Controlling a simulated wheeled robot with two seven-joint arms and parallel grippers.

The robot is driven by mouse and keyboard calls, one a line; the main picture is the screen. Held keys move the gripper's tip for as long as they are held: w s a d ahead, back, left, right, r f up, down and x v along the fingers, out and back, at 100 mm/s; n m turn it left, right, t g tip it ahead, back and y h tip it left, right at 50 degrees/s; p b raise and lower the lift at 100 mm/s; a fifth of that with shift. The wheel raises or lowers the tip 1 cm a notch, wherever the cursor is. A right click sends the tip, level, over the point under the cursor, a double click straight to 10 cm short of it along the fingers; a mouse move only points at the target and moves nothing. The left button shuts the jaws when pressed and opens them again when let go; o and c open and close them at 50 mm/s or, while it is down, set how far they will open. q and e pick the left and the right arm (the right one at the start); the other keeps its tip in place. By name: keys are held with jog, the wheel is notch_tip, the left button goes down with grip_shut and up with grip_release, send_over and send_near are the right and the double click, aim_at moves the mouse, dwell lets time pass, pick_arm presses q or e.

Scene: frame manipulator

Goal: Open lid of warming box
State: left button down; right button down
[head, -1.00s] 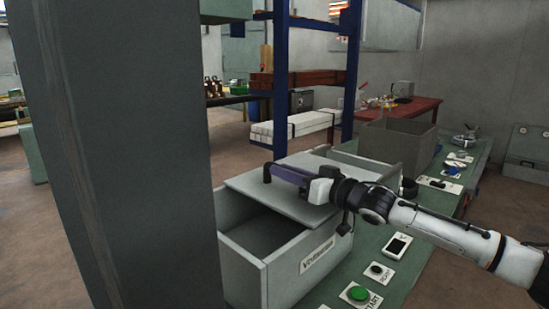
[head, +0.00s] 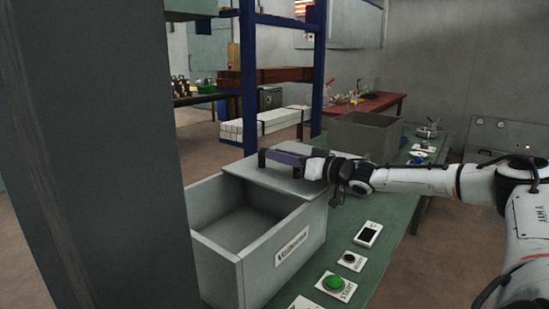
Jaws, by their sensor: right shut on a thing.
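The warming box (head: 220,252) is a grey open-topped box with a label on its front side, standing on the green bench. Its flat grey lid (head: 283,178) lies level over the far part of the box, so the near part stands open and its inside looks empty. A dark purple-blue handle (head: 284,158) sits on the lid. My right gripper (head: 307,164) is shut on the lid's handle, coming from the right; its fingers are hard to make out. My left gripper is not in view.
A green START button (head: 334,283), a small black knob (head: 351,258) and a small display (head: 367,234) lie on the green bench (head: 392,228) right of the box. A second grey box (head: 365,138) stands behind. A large dark grey post (head: 100,150) blocks the left.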

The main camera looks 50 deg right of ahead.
jog(key=c, duration=1.6)
grip_release()
jog(key=shift+c, duration=0.2)
jog(key=shift+s+f+b, duration=0.15)
jog(key=shift+s+b, duration=0.25)
jog(key=shift+s, duration=0.1)
jog(key=s, duration=0.2)
jog(key=s+b, duration=0.1)
jog(key=s, duration=0.5)
jog(key=shift+s+d+b, duration=0.25)
jog(key=shift+d+b, duration=0.1)
jog(key=shift+d, duration=0.05)
jog(key=shift+s, duration=0.4)
jog(key=shift+r, duration=0.2)
